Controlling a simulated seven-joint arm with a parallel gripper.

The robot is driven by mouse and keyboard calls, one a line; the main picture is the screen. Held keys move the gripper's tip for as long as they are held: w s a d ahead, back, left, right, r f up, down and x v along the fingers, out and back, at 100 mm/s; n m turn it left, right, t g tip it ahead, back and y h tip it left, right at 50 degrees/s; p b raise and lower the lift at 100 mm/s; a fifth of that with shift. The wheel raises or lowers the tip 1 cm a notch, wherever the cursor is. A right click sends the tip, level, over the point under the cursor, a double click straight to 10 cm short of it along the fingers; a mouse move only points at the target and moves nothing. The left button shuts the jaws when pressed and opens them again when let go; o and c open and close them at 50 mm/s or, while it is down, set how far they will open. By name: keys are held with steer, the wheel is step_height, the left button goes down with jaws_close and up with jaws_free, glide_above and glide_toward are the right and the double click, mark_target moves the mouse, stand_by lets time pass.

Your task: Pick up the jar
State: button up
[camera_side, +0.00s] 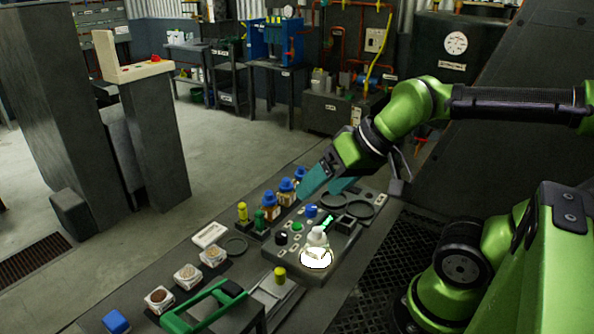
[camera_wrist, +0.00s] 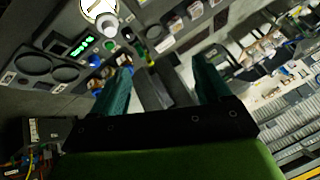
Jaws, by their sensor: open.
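A small white-capped jar (camera_side: 317,238) stands at the front of the control panel (camera_side: 290,248), beside a bright white disc (camera_side: 316,259). In the wrist view what looks like the same white cap (camera_wrist: 107,25) is at the top, with the bright disc (camera_wrist: 99,9) above it. Several blue-lidded bottles with amber bodies (camera_side: 270,206) stand behind the panel. I cannot tell for sure which one is the task's jar. My gripper (camera_side: 326,188) is open and empty, above and behind the panel.
Yellow- and green-topped bottles (camera_side: 242,212) stand near the panel. Dark rings (camera_side: 361,206) lie on its right. Open floor lies beyond the bench.

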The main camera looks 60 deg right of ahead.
steer(key=n+g+h, duration=0.2)
steer(key=n+g, duration=0.2)
steer(key=g, duration=0.3)
glide_above(317, 242)
steer(key=d, duration=0.2)
step_height(317, 242, down, 2)
steer(key=f, duration=1)
steer(key=shift+w+a+f, duration=0.25)
steer(key=shift+a+f, duration=0.05)
steer(key=shift+f, duration=0.1)
steer(key=shift+w+f, duration=0.2)
steer(key=shift+f, duration=2.8)
steer(key=shift+c, duration=0.2)
steer(key=c, duration=1.1)
